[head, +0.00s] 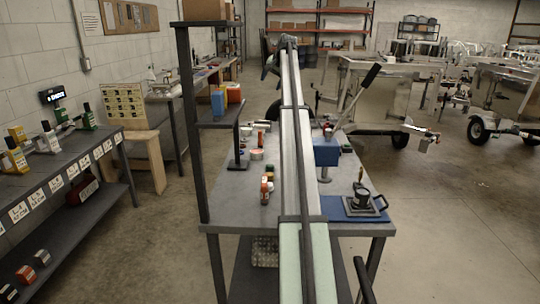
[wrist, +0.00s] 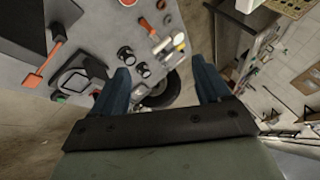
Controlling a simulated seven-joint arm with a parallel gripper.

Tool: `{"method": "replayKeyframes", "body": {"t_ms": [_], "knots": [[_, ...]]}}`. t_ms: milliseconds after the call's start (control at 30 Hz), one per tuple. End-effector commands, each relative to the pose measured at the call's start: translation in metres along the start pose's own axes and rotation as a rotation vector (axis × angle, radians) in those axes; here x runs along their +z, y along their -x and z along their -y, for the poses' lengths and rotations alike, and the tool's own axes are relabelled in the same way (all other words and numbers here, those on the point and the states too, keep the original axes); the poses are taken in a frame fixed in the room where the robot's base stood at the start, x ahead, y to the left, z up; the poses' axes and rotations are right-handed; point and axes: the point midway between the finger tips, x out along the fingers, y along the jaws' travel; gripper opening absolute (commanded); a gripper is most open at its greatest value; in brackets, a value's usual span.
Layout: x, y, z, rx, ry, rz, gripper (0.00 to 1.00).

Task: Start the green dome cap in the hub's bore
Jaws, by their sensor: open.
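My gripper (wrist: 160,66) shows in the wrist view with two blue fingers spread wide apart and nothing between them. It hangs above a grey table top, clear of the objects there. In the head view I cannot make it out clearly. A dark round part (head: 361,197), possibly the hub, stands on a blue mat (head: 338,209) at the table's front right. Its bore cannot be made out. I cannot surely pick out the green dome cap in either view; small greenish items lie among others on the table.
The grey table (head: 239,205) also carries a blue box (head: 326,152) and several small bottles and tins (head: 266,188). A dark upright post (head: 190,125) stands at its left edge. A shelf bench (head: 60,180) is further left. Trailers (head: 380,90) stand behind right; floor is open at right.

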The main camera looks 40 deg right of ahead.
Motion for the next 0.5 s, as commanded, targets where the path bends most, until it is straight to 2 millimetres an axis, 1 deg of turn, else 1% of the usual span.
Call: {"method": "replayKeyframes", "body": {"t_ms": [33, 67, 100, 167, 200, 300, 333, 400, 500], "knots": [[0.012, -0.032, -0.014, 0.053, -0.008, 0.043, 0.76], [0.019, -0.049, -0.023, 0.086, -0.013, 0.068, 0.76], [0.028, -0.070, -0.035, 0.131, -0.021, 0.099, 0.76], [0.042, -0.100, -0.053, 0.197, -0.032, 0.145, 0.76], [0.051, -0.119, -0.064, 0.241, -0.039, 0.174, 0.76], [0.074, -0.158, -0.090, 0.339, -0.055, 0.237, 0.76], [0.080, -0.168, -0.097, 0.365, -0.059, 0.253, 0.76], [0.092, -0.186, -0.110, 0.419, -0.068, 0.285, 0.76], [0.105, -0.205, -0.124, 0.475, -0.078, 0.316, 0.76]]}}
